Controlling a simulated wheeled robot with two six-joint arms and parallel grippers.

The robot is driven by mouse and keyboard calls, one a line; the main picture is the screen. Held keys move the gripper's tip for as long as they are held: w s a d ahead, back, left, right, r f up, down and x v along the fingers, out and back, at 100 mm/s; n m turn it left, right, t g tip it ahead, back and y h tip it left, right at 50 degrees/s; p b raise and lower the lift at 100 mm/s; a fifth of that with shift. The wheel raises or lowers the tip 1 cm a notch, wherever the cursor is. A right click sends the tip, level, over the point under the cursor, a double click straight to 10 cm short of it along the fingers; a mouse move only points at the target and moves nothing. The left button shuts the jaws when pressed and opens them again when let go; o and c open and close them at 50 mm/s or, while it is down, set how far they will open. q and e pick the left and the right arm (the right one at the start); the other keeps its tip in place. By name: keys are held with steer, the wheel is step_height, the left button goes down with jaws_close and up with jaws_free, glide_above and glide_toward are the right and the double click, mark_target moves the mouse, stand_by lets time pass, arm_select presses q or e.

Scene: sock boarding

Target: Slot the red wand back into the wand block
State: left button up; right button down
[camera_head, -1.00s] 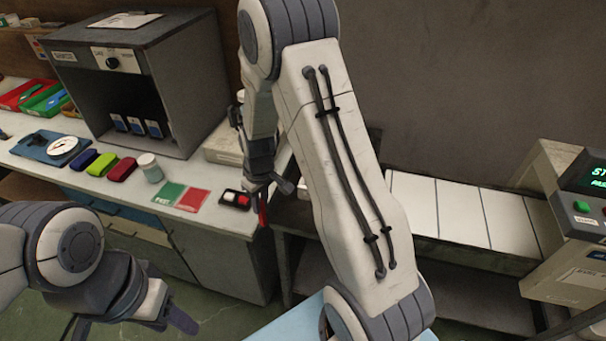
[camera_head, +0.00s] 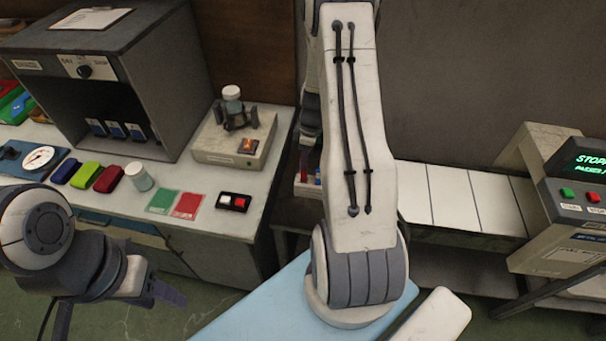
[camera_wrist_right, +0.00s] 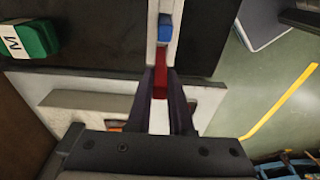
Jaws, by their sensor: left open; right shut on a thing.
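My right gripper (camera_wrist_right: 160,95) is shut on the red wand (camera_wrist_right: 160,80), seen between the fingertips in the right wrist view. Just past the tips is a narrow pale wand block (camera_wrist_right: 152,35) with a blue wand (camera_wrist_right: 165,27) in it. The right gripper is mostly hidden there too. I cannot tell whether the red wand is inside a slot or above it. My left gripper (camera_head: 118,310) is open and empty, low at the left.
A pale box (camera_head: 215,155) carrying a jar stands left of the block. A black tray (camera_head: 234,202) with red and white pieces lies on the counter near green and red cards. A conveyor (camera_head: 460,200) runs to the right. A green block marked M (camera_wrist_right: 30,40) shows in the right wrist view.

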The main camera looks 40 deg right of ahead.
mark_target(302, 180)
steer(key=shift+a+f+b, duration=0.1)
steer(key=shift+f+b, duration=1.05)
steer(key=shift+f, duration=1.1)
steer(key=shift+f, duration=0.15)
steer(key=c, duration=0.8)
jaws_free()
